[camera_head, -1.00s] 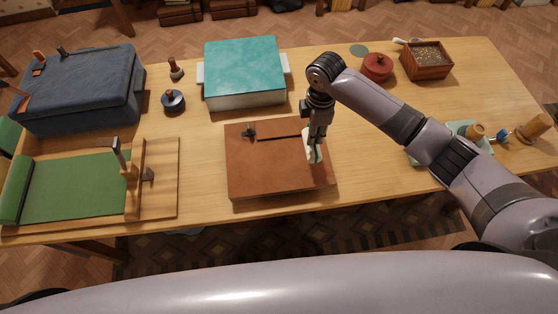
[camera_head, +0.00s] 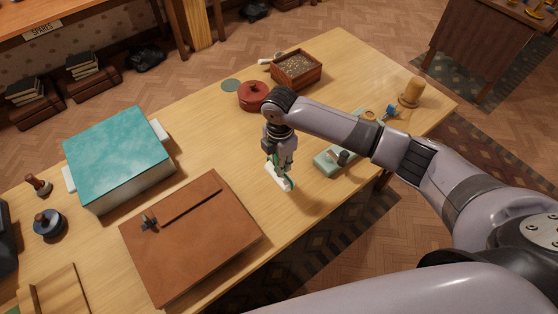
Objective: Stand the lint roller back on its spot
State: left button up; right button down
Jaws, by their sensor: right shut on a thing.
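My right gripper (camera_head: 281,158) points down and is shut on a small white and green thing, which looks like the lint roller (camera_head: 279,178). It is held tilted over the table (camera_head: 325,125), right of the brown leather case. The fingers partly cover it, and I cannot tell whether its lower end touches the wood. A flat green round patch (camera_head: 232,85) lies bare at the table's back edge, left of the red lidded pot; it may be the roller's spot. My left gripper is not in view.
The red pot (camera_head: 254,97) and a wooden box of grains (camera_head: 297,69) stand at the back. The brown case (camera_head: 190,238) and teal-topped box (camera_head: 118,153) are left. A pale green tray (camera_head: 327,162) is right, partly behind my arm. Bare wood lies between case and pot.

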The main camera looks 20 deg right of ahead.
jog(key=shift+s+a+r, duration=0.2)
jog(key=shift+s+r, duration=0.05)
jog(key=shift+s, duration=0.05)
jog(key=shift+p, duration=0.3)
notch_tip(320, 180, down, 2)
jog(key=shift+w+f+b, duration=0.1)
jog(key=shift+f+b, duration=0.05)
jog(key=shift+b, duration=0.45)
notch_tip(320, 180, down, 3)
jog(key=shift+f+b, duration=0.1)
jog(key=shift+b, duration=0.75)
jog(key=shift+f, duration=0.25)
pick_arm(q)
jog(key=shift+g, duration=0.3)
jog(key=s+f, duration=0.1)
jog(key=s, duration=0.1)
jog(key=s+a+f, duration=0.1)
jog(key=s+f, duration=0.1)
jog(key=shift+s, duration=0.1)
pick_arm(e)
jog(key=shift+f, duration=0.1)
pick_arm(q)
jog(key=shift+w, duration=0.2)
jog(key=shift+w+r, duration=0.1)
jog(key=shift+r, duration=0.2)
